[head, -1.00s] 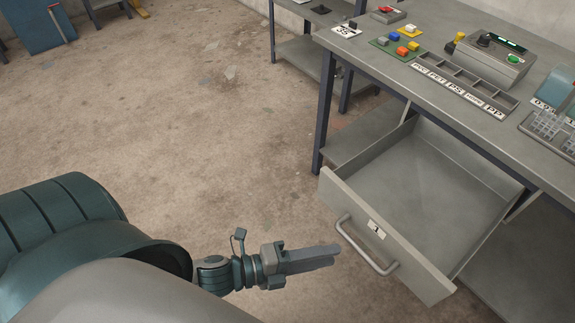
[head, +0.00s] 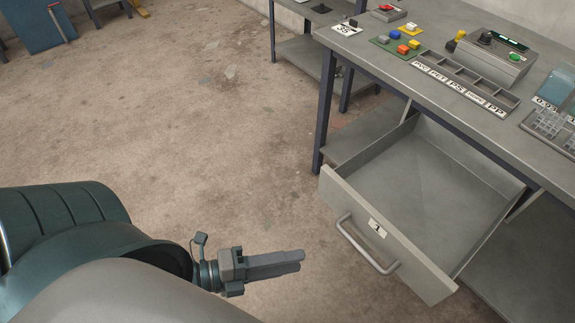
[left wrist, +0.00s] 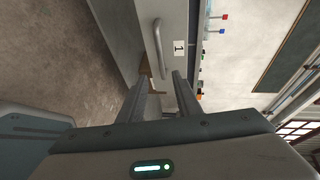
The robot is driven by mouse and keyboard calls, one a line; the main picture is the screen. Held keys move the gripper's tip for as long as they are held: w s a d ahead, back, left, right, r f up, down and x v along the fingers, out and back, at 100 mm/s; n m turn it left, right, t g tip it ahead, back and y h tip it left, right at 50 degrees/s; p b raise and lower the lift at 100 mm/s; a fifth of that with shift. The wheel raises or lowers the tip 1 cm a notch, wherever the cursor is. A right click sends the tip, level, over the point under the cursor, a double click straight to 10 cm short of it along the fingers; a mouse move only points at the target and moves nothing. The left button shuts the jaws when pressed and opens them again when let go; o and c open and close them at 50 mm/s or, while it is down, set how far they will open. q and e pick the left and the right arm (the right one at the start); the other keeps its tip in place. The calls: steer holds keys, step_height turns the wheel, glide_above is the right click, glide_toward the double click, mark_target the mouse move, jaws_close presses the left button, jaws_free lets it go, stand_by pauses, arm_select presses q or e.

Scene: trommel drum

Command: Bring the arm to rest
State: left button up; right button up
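My left gripper (head: 302,257) is over the floor to the left of the open drawer, apart from its handle. In the left wrist view its two fingers (left wrist: 164,82) stand apart with nothing between them. The grey drawer (head: 385,235), labelled 1, is pulled out from under the workbench and looks empty inside. Its bar handle (head: 366,246) is free; the handle also shows beyond the fingers in the left wrist view (left wrist: 158,45). My right gripper is in neither view.
The workbench (head: 400,75) carries a row of labelled bins (head: 465,84), coloured blocks on a green plate (head: 396,46) and a control box (head: 490,58). A second table (head: 297,48) stands behind. The floor (head: 190,130) left of the drawer is clear.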

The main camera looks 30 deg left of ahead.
arm_select(q)
steer(key=shift+w, duration=0.1)
stand_by(0.4)
steer(key=w+a+f+n+y+p, duration=0.35)
steer(key=f+n, duration=0.25)
steer(key=f, duration=0.3)
steer(key=w+a+f+n+y+p, duration=0.2)
steer(key=a+f+n+y, duration=0.3)
steer(key=f, duration=0.4)
steer(key=s+d+f+n+g+p, duration=0.2)
steer(key=s+d+f+n+g, duration=0.1)
steer(key=f+n, duration=0.3)
steer(key=s+d+f+n+g+p, duration=0.2)
steer(key=f+n, duration=0.4)
steer(key=f, duration=0.5)
steer(key=s+d+g, duration=0.1)
steer(key=s, duration=0.1)
steer(key=shift+s+d+f+g+y+p, duration=0.15)
steer(key=shift+s+d+g+y+p, duration=0.05)
steer(key=shift+s+g+y+p, duration=0.15)
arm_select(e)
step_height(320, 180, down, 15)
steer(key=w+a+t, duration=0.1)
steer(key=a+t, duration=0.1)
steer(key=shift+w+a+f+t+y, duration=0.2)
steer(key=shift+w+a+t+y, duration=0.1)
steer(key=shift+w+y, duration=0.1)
